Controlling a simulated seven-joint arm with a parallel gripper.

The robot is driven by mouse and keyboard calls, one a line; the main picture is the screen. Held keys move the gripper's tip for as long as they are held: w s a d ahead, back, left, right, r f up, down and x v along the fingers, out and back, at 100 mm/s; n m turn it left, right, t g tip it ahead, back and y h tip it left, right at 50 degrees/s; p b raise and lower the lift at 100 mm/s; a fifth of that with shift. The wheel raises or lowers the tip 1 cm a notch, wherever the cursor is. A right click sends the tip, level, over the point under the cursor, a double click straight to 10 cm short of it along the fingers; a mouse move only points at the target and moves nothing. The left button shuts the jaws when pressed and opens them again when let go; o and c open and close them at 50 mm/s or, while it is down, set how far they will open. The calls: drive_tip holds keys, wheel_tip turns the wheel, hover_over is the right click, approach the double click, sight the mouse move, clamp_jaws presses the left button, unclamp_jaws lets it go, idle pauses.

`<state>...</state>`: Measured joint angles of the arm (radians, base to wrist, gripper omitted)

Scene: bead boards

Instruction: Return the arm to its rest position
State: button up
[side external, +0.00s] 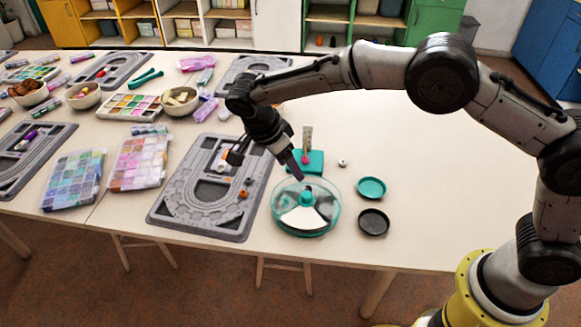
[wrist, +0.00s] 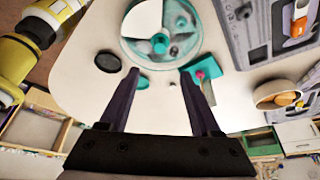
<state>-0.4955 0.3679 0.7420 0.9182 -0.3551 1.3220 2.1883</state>
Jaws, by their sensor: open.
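My gripper (side external: 299,171) hangs in the air above the table, between the grey bead board and the round clear container. In the wrist view its two dark fingers (wrist: 160,80) are spread apart with nothing between them. The round container (side external: 306,217) with teal parts and a white section sits on the table just below and in front of my gripper. The grey bead board (side external: 165,215) lies to its left, with a few small beads on it.
A teal block (side external: 314,157) with an upright piece stands behind the container. A teal dish (side external: 372,187) and a black dish (side external: 373,222) lie to its right. Bead boxes (side external: 139,163), bowls (side external: 180,103) and more boards crowd the left. The table's right side (side external: 450,200) is clear.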

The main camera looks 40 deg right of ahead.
drive_tip(key=s+d+r+m+t+y, duration=0.1)
drive_tip(key=d+r, duration=0.3)
drive_tip(key=r, duration=0.3)
drive_tip(key=d+r+m+t, duration=0.1)
drive_tip(key=d+r, duration=0.3)
drive_tip(key=r, duration=0.3)
drive_tip(key=s+d+r+n+t+y, duration=0.1)
drive_tip(key=s+d+r+n, duration=0.1)
drive_tip(key=s+d+r, duration=0.6)
drive_tip(key=s+d+n+t+y, duration=0.15)
drive_tip(key=s+n, duration=0.45)
drive_tip(key=s, duration=0.8)
drive_tip(key=s+a+f+n+t, duration=0.1)
drive_tip(key=s+f+n, duration=0.5)
drive_tip(key=n, duration=0.6)
drive_tip(key=shift+a+f+y, duration=0.15)
drive_tip(key=shift+f+y, duration=0.3)
drive_tip(key=shift+f, duration=0.1)
